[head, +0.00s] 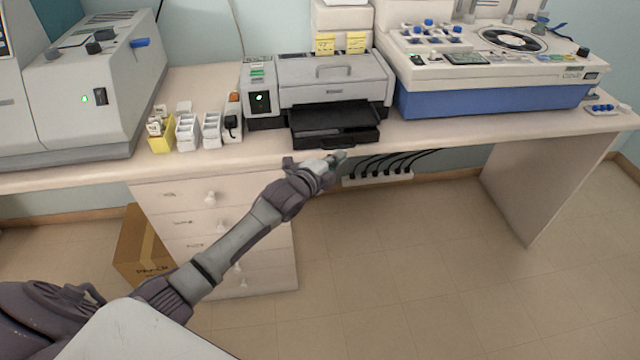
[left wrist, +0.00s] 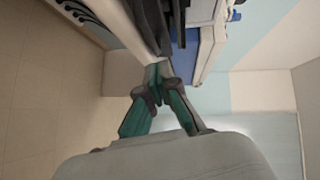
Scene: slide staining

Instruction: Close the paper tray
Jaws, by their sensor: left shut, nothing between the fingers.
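The black paper tray (head: 335,138) sticks out from the front of the grey printer (head: 330,75) on the bench, so it stands open. My left gripper (head: 340,157) is in front of the tray's front edge, close to it and around the bench's front edge in the picture. I cannot tell whether it touches the tray. In the left wrist view, the green fingers of my left gripper (left wrist: 155,74) meet at their tips with nothing between them. A dark part, probably the tray (left wrist: 150,28), is just beyond the tips. My right gripper is not in view.
A blue and white machine (head: 490,95) stands right of the printer. Small slide boxes (head: 187,130) stand to its left. White drawers (head: 210,220) are under the bench, and a power strip (head: 378,180) with black cables hangs below the tray.

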